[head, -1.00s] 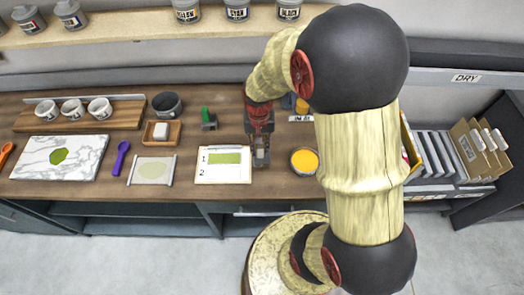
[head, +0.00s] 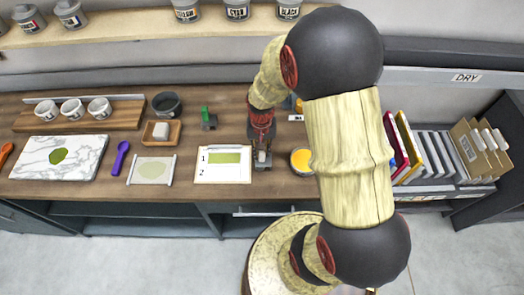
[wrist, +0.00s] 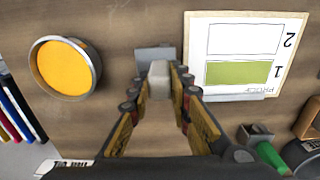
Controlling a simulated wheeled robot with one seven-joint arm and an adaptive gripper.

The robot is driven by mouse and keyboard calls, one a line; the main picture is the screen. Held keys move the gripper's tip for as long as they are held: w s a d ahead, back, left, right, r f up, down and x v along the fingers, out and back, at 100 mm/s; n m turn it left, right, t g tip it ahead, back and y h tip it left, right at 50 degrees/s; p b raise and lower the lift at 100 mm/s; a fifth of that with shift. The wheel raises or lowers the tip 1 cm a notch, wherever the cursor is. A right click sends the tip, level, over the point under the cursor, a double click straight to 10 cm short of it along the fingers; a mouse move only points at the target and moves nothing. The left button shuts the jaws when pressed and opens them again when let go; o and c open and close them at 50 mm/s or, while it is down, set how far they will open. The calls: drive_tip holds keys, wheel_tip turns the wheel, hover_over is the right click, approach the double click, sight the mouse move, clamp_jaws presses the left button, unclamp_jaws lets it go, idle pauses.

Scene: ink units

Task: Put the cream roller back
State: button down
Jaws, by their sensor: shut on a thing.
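My gripper (head: 262,157) is over the wooden counter (head: 228,108), between the proof card and the yellow-orange tub. In the wrist view my gripper (wrist: 161,74) is shut on a small pale cream piece (wrist: 159,80), which looks like the cream roller. A grey part (wrist: 153,55) shows just beyond it. Whether the roller touches the counter I cannot tell. The proof card (head: 223,173) carries a green patch in box 1, and box 2 is blank. A green-handled roller (head: 208,118) stands behind the card, also in the wrist view (wrist: 268,152).
The yellow-orange tub (head: 301,161) is close to the right of my gripper. A small label plate (head: 296,118) lies behind. Upright books and folders (head: 402,148) stand at right.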

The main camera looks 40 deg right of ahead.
drive_tip(key=c, duration=2)
unclamp_jaws()
drive_tip(key=shift+s+f, duration=0.15)
drive_tip(key=shift+f, duration=0.15)
drive_tip(key=shift+c, duration=0.2)
drive_tip(key=shift+o, duration=2)
drive_tip(key=shift+r, duration=0.15)
drive_tip(key=s+a+r+n+t+p, duration=0.1)
drive_tip(key=s+a+r+n, duration=0.15)
drive_tip(key=r, duration=0.95)
drive_tip(key=s+a+r+n+t, duration=0.15)
drive_tip(key=a+r, duration=0.25)
drive_tip(key=r, duration=0.8)
drive_tip(key=s+a+r+n+t, duration=0.2)
drive_tip(key=s+a+r, duration=0.3)
drive_tip(key=s+r, duration=0.3)
drive_tip(key=shift+a+n+t, duration=0.25)
drive_tip(key=shift+n+t, duration=0.15)
drive_tip(key=shift+t, duration=0.15)
